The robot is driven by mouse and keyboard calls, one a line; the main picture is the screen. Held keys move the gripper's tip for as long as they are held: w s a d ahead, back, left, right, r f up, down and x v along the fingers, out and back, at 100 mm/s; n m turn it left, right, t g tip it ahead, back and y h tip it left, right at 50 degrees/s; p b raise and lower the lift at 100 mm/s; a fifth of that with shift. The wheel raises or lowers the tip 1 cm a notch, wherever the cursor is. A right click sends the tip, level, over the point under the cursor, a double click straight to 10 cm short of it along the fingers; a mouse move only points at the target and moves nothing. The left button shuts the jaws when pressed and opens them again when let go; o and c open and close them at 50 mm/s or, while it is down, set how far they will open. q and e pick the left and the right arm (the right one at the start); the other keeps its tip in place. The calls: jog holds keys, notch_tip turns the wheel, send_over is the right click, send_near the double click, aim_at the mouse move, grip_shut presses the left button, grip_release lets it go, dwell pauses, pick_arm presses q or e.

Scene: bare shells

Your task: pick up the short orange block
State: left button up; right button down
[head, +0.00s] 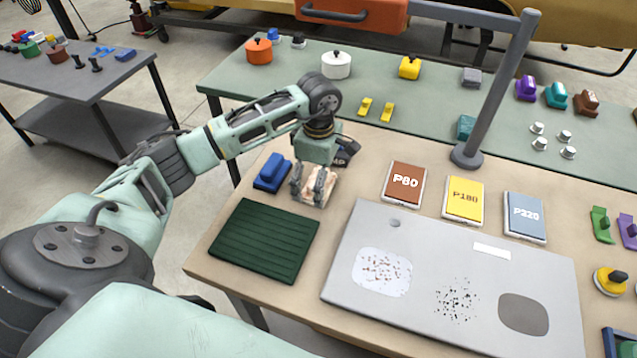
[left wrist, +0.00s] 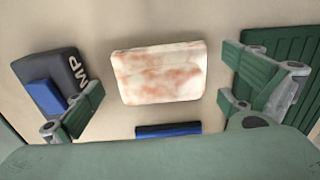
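I cannot make out a plainly orange short block in either view. My left gripper (head: 308,192) is open above a pale block (head: 331,184) with orange-pink stains, on the tan table. In the left wrist view the same stained block (left wrist: 158,72) lies flat between the spread fingers of the left gripper (left wrist: 168,106). It is off the line between the fingertips, and neither finger appears to touch it. Orange shows on a round lidded piece (head: 259,52) on the green bench and on a large case (head: 355,13) behind it. My right gripper is not in view.
A blue block (head: 272,173) stands left of the gripper, and a dark block lettered "MP" (left wrist: 56,80) is close to one finger. A dark green ribbed mat (head: 264,240) lies in front. P80, P180 and P220 pads (head: 405,182) and a grey board (head: 455,240) fill the right.

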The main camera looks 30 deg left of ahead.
pick_arm(q)
jog(key=c, duration=1.2)
jog(key=shift+r, duration=0.15)
notch_tip(320, 180, up, 4)
jog(key=shift+w+d+r+b, duration=0.1)
jog(key=shift+w+b, duration=0.05)
jog(key=shift+b, duration=0.7)
jog(key=w+d+r+b, duration=0.2)
jog(key=w+d+r, duration=0.4)
jog(key=d, duration=0.3)
jog(key=shift+w+r, duration=0.3)
jog(key=shift+w, duration=0.05)
jog(key=shift+d, duration=0.1)
jog(key=o, duration=0.7)
jog(key=c, duration=0.5)
